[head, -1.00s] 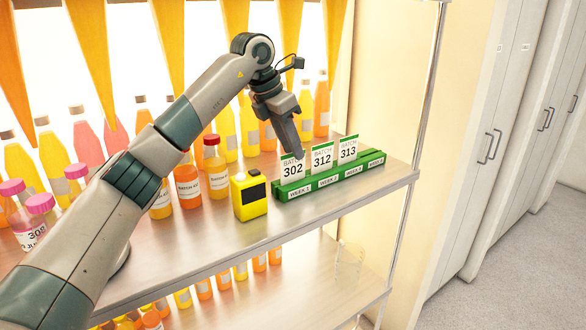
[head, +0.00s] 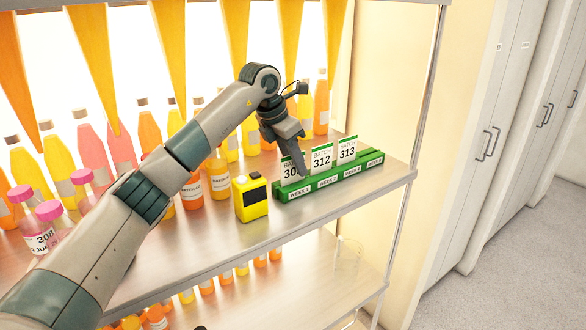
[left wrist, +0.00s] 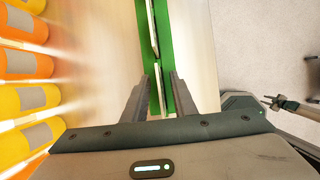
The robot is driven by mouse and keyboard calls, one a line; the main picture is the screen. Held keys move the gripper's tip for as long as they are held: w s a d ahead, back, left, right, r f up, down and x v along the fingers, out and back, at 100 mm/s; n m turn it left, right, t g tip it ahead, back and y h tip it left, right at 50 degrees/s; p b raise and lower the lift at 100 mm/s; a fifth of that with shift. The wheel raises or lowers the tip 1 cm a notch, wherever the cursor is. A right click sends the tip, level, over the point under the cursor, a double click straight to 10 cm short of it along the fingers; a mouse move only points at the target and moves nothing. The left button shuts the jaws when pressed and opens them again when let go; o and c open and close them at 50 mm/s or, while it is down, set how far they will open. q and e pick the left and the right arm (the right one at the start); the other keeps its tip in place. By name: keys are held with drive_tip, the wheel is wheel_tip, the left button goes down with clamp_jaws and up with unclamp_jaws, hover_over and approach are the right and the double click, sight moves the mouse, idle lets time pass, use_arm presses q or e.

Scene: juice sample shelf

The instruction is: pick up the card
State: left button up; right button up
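Three white batch cards stand upright in a green holder (head: 330,183) on the shelf: a left card (head: 289,174) partly covered by my gripper, the 312 card (head: 321,158) and the 313 card (head: 347,150). My left gripper (head: 300,167) reaches down at the left card. In the left wrist view the fingers (left wrist: 160,95) are apart, one on each side of the nearest card's thin edge (left wrist: 163,97); a gap shows on both sides.
A yellow box-shaped device (head: 251,199) stands just left of the holder. Juice bottles (head: 219,180) line the shelf behind and to the left. A shelf post (head: 420,110) rises at the right. The shelf surface in front of the holder is clear.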

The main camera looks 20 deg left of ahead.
use_arm(q)
drive_tip(key=shift+p+x, duration=0.3)
drive_tip(key=shift+x, duration=0.75)
clamp_jaws()
